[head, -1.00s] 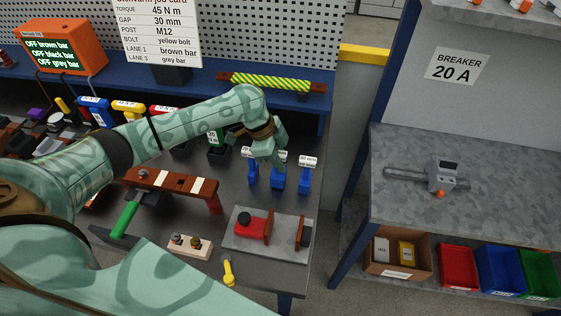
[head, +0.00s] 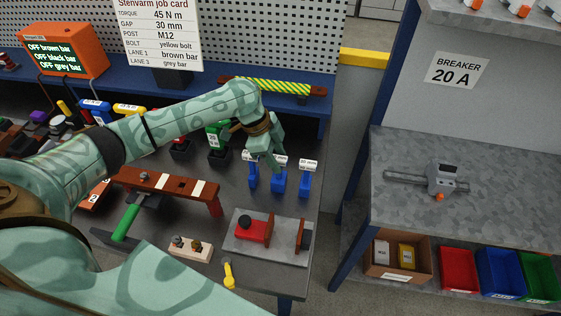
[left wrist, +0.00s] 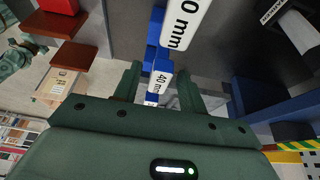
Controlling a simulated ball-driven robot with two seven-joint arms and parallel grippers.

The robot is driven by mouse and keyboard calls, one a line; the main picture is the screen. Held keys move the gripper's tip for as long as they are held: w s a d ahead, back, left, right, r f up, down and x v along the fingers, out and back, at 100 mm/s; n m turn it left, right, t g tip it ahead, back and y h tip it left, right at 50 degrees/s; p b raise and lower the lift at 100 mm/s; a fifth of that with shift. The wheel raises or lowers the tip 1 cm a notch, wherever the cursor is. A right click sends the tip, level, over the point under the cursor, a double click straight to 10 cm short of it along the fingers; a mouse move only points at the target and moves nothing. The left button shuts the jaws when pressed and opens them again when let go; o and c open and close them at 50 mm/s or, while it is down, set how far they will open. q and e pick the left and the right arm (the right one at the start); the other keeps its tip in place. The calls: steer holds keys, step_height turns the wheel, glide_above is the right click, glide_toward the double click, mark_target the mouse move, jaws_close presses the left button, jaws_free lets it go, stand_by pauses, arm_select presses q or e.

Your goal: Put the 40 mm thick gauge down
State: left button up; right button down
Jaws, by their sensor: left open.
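The 40 mm gauge (head: 278,183) is a blue block with a white top label. It stands on the dark bench, in the middle of a row of three blue gauges. In the left wrist view its "40 mm" label (left wrist: 162,82) shows between my fingers. My left gripper (head: 274,157) is open just above and around the top of this gauge; it also shows in the left wrist view (left wrist: 158,88). The fingers hide part of the gauge in the head view.
Blue gauges stand close at left (head: 252,176) and right (head: 304,178). In front are a grey plate (head: 243,247) with a red block (head: 252,230) and a brown bar (head: 170,182). A striped yellow-green bar (head: 270,84) lies behind. A grey shelf (head: 510,200) stands at right.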

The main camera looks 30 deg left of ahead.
arm_select(q)
steer(key=p+v, duration=0.1)
steer(key=v, duration=0.8)
